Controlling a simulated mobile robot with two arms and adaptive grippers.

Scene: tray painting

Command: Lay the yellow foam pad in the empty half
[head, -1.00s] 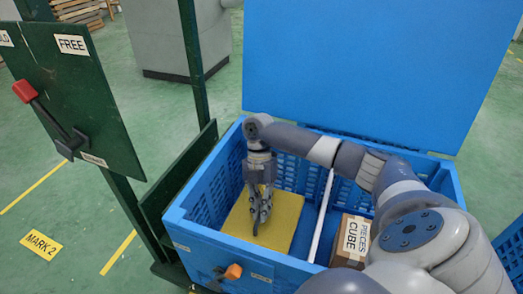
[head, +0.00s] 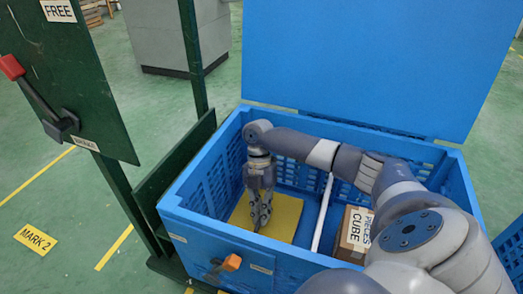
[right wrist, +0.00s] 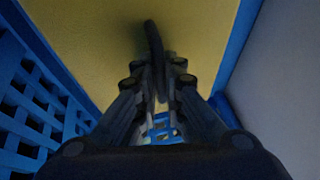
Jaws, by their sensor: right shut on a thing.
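The yellow foam pad (head: 285,215) is inside the left half of the blue crate (head: 215,243), left of the white divider (head: 322,212). It looks flat and low in that half; whether it touches the floor I cannot tell. My right gripper (head: 262,222) points down over the pad, shut on a dark strap-like grip on it. In the right wrist view the pad (right wrist: 90,45) fills the upper middle, and the dark strap (right wrist: 154,45) runs between the fingers. My left gripper is not in view.
A cardboard box (head: 354,235) labelled "PIECES CUBE" stands in the right half. The crate's raised blue lid (head: 370,65) is behind. A green post frame with a panel (head: 70,90) and red-knobbed lever (head: 12,67) stands at the left. An orange latch (head: 232,262) is on the crate's front.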

